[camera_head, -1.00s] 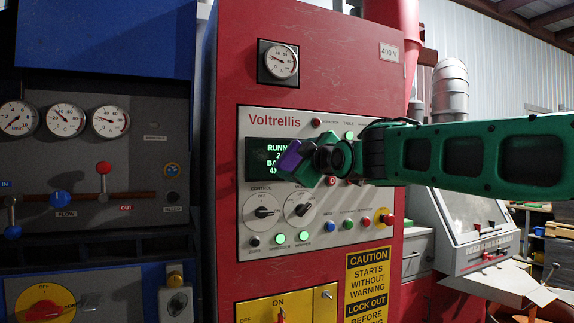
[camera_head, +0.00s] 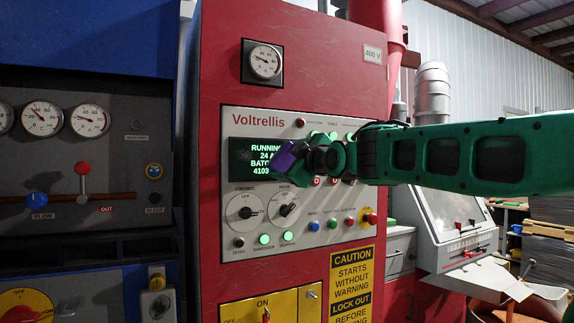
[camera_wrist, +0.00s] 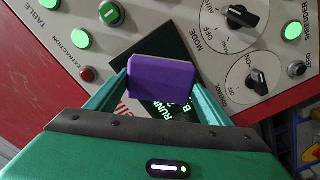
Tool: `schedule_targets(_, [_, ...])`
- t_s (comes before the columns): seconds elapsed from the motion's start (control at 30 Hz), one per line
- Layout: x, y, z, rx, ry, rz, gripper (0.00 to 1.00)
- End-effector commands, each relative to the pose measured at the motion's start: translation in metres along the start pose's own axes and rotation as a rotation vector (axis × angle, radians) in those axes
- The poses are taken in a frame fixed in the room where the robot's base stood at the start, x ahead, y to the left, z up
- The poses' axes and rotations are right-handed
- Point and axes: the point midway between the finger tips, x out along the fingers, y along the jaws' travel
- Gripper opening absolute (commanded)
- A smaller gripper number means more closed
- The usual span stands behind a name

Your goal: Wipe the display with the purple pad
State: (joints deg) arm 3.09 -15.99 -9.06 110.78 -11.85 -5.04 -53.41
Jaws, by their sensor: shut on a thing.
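The display (camera_head: 245,159) is a dark screen with green text on the grey panel of the red cabinet. Its right part is hidden behind my gripper in the head view. In the wrist view the display (camera_wrist: 178,108) shows tilted behind the pad. My gripper (camera_head: 298,158) is shut on the purple pad (camera_head: 285,160), and its fingers (camera_wrist: 160,80) hold the pad (camera_wrist: 162,82) from both sides in the wrist view. The pad is in front of the display's right part. I cannot tell whether it touches the screen.
Knobs (camera_head: 244,212) and lit green buttons (camera_head: 264,239) sit below the display. A red mushroom button (camera_head: 370,219) is at the panel's lower right. A gauge (camera_head: 264,62) is above. A blue-grey machine with levers (camera_head: 83,168) stands at left.

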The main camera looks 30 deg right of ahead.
Motion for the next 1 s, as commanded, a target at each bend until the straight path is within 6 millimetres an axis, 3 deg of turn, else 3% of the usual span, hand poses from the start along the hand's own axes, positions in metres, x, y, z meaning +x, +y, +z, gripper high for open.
schedule_targets(1.0, [0.001, -0.038, -0.047, 0.0, 0.002, 0.001, 0.56])
